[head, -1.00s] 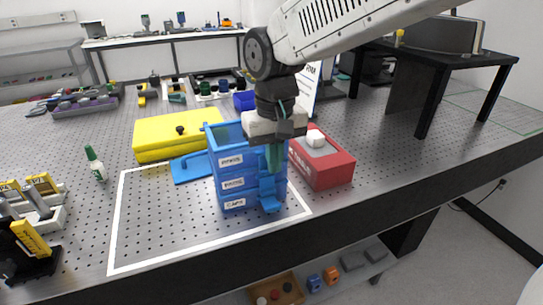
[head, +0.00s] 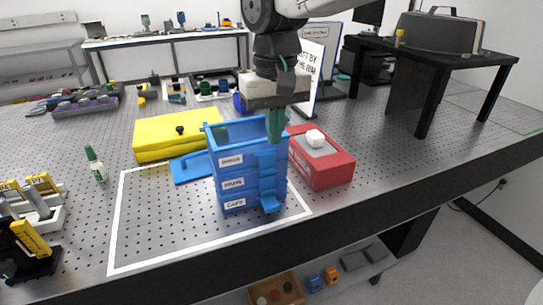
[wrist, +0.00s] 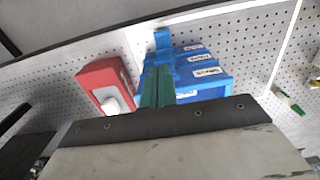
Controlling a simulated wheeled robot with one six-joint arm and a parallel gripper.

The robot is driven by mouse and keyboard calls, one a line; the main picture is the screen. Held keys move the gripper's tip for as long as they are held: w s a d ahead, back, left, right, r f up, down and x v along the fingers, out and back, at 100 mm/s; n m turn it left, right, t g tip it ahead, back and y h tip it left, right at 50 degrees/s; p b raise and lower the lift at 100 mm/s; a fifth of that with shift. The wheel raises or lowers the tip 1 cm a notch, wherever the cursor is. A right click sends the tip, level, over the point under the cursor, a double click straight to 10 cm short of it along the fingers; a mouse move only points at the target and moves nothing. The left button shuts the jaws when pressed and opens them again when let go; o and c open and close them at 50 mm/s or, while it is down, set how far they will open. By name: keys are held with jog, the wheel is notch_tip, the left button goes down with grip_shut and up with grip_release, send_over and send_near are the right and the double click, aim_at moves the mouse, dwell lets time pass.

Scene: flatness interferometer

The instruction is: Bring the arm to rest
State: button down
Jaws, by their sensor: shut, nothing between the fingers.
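My gripper (head: 274,128) points down just above the right rear part of the blue stacked box (head: 232,185) with its labelled tiers. Its green fingers are together and hold nothing. In the wrist view the green fingers (wrist: 158,88) overlap the blue box (wrist: 205,75) in the picture. I cannot tell whether the fingertips touch the box or stand clear of it. My arm comes in from the top of the head view.
A red box (head: 325,162) with a white knob stands right of the blue box. A blue lid (head: 190,168) and a yellow case (head: 165,138) lie behind and left. A green-capped bottle (head: 96,165) stands farther left. The white-outlined area (head: 150,225) is mostly clear.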

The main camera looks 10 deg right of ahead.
jog(key=shift+r, duration=0.65)
